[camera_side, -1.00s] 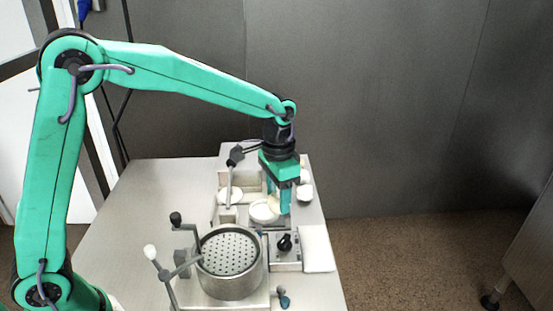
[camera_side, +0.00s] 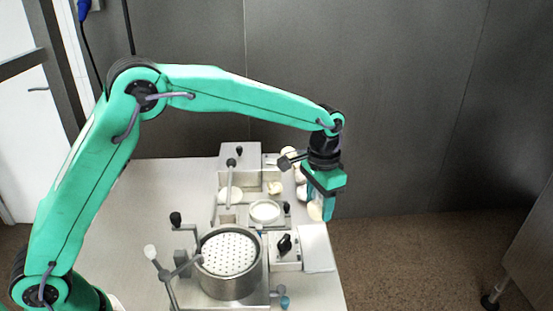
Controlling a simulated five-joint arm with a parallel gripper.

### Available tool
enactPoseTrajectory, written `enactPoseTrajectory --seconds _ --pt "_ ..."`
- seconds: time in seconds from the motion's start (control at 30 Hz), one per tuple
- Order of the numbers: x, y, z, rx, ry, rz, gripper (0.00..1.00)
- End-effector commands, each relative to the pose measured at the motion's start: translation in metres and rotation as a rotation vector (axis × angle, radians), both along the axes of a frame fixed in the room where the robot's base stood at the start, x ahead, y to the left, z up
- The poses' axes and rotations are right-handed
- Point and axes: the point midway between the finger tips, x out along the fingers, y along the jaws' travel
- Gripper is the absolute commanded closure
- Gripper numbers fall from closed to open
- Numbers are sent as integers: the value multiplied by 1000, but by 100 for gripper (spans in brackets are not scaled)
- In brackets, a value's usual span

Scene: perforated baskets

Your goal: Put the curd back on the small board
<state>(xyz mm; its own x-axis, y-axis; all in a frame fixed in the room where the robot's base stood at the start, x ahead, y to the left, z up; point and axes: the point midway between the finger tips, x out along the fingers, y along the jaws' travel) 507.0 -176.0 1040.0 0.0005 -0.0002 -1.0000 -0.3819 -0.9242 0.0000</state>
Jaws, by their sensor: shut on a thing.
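My gripper (camera_side: 319,211) is at the right edge of the table, pointing down, shut on a pale cream curd (camera_side: 315,212). The curd shows low between the fingers and is partly hidden by them. A pale rectangular board (camera_side: 317,250), which looks like the small board, lies at the front right of the table. The gripper and curd are beyond its far edge in the picture. I cannot tell how high the curd is above the table.
A round metal vessel with a perforated plate (camera_side: 230,270) stands at the front, with crank handles at its left. A box with a black knob (camera_side: 286,256) is beside the board. A white dish (camera_side: 265,211) lies behind. Several pale pieces are near the back right.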

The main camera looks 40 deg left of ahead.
Motion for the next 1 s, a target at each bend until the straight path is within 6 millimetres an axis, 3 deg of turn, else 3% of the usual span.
enactPoseTrajectory --seconds 0.27,1.0 --pt "0 0 -10 1 2 0 76" --pt "0 0 -70 1 2 0 76"
